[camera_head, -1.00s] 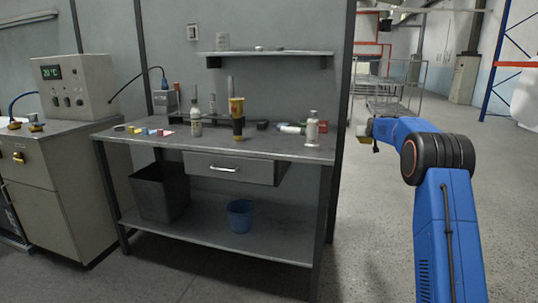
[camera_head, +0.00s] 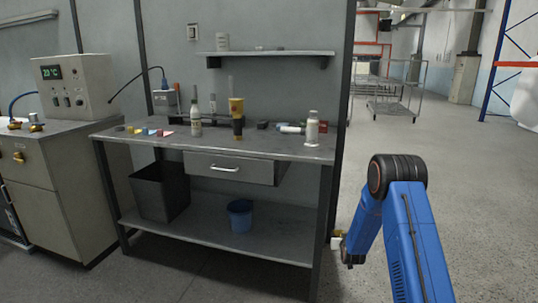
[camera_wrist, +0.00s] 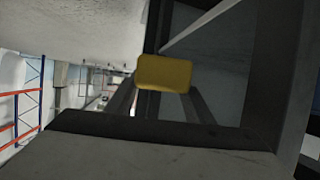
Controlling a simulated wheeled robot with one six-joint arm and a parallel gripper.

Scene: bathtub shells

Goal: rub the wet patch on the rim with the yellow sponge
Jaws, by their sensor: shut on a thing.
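The yellow sponge (camera_wrist: 165,72) shows in the middle of the wrist view. My gripper (camera_wrist: 161,90) is shut on it, with dark fingers on either side. No bathtub rim and no wet patch can be made out in either view.
A grey workbench (camera_head: 240,151) with bottles and small items stands ahead. A dark bin (camera_head: 160,190) and a blue bucket (camera_head: 240,215) are on its lower shelf. A control cabinet (camera_head: 60,200) is at the left. Open floor (camera_head: 480,190) lies to the right.

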